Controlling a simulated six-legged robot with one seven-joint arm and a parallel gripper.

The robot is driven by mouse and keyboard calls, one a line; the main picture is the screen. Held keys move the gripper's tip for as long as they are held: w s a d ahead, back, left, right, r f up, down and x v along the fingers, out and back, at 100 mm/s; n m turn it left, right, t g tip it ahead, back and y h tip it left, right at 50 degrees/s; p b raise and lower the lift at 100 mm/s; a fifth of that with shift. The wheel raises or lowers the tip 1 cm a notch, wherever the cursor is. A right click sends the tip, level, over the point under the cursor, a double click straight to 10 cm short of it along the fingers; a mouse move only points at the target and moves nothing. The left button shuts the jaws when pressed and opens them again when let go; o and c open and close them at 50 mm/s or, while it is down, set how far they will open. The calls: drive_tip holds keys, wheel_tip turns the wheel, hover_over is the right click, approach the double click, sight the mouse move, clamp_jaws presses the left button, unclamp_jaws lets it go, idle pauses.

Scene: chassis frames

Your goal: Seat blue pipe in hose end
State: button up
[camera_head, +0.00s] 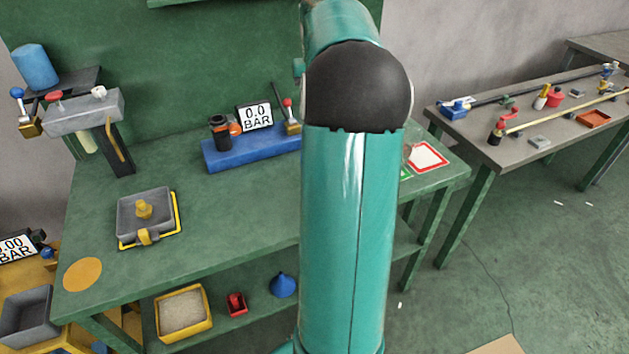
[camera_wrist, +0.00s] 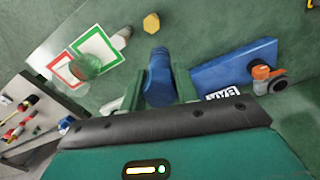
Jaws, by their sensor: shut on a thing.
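My gripper (camera_wrist: 160,92) shows in the wrist view with its two green fingers on either side of a blue pipe (camera_wrist: 160,76). It is shut on the pipe, which sticks out beyond the fingers over the green bench. In the head view my arm hides the gripper and pipe. A black and orange fitting (camera_head: 219,132) stands on a blue block (camera_head: 240,154). In the wrist view an orange and black fitting (camera_wrist: 268,76) is at the block's right end, apart from the pipe. I cannot tell for sure which part is the hose end.
A gauge (camera_head: 254,116) reading 0.0 BAR stands behind the block. Red and green framed squares (camera_wrist: 98,46), a green rounded object (camera_wrist: 86,67) and a yellow hexagonal piece (camera_wrist: 151,22) lie near the pipe. A grey tray (camera_head: 125,221) is at the left.

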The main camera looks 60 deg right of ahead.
wheel_tip(320, 180, down, 18)
drive_tip(key=shift+w+a+r, duration=0.1)
drive_tip(key=shift+w, duration=0.05)
idle(0.3)
drive_tip(key=shift+f, duration=0.25)
drive_tip(key=o, duration=1.1)
drive_tip(key=shift+r, duration=0.1)
wheel_tip(320, 180, up, 12)
drive_tip(key=shift+a+r, duration=0.1)
drive_tip(key=shift+r, duration=0.05)
